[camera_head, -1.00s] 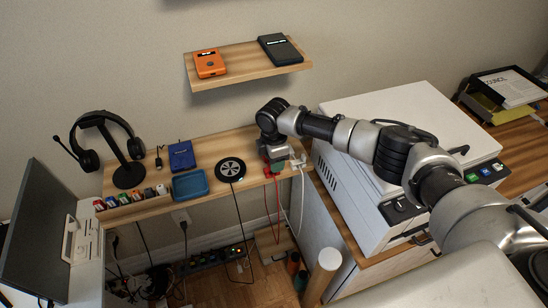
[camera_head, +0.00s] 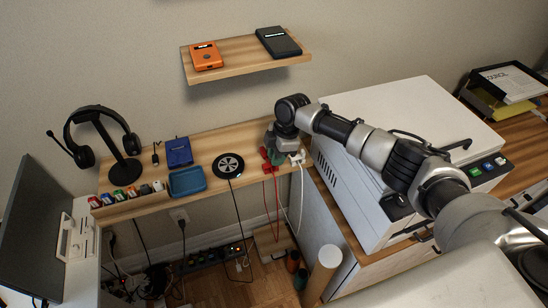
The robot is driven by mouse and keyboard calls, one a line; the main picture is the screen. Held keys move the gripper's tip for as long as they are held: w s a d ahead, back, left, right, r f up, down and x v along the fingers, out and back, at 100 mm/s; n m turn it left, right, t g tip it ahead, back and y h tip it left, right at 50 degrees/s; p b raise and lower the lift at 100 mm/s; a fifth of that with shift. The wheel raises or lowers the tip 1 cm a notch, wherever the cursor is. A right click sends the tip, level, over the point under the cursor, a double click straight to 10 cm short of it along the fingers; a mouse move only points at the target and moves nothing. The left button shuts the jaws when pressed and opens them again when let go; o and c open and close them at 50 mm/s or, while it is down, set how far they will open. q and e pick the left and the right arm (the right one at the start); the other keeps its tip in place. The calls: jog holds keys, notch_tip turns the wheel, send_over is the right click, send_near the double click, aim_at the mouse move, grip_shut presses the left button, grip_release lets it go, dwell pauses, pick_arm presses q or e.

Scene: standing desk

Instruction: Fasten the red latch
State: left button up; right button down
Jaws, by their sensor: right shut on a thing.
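The red latch (camera_head: 265,154) is a small red piece at the right end of the wooden wall desk, where a red cable and a white cable hang down. My right gripper (camera_head: 274,152) comes in from the right, points down at this end and is shut on the red latch. The jaws and wrist hide part of the latch, so I cannot tell its exact position. My left gripper is not in view.
A round black charging pad (camera_head: 228,166), a blue tray (camera_head: 187,181) and a headset on a stand (camera_head: 120,150) share the wooden desk (camera_head: 215,140). A white printer (camera_head: 400,150) stands close on the right, under my right arm. A shelf (camera_head: 245,60) hangs above.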

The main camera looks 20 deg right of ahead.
jog(key=shift+d+f+y+b, duration=0.2)
jog(key=shift+f+y+b, duration=0.4)
jog(key=shift+y+b, duration=0.25)
jog(key=shift+r+y, duration=0.15)
jog(key=shift+y, duration=0.2)
jog(key=shift+r, duration=0.1)
jog(key=c, duration=1)
grip_release()
jog(key=shift+c, duration=0.2)
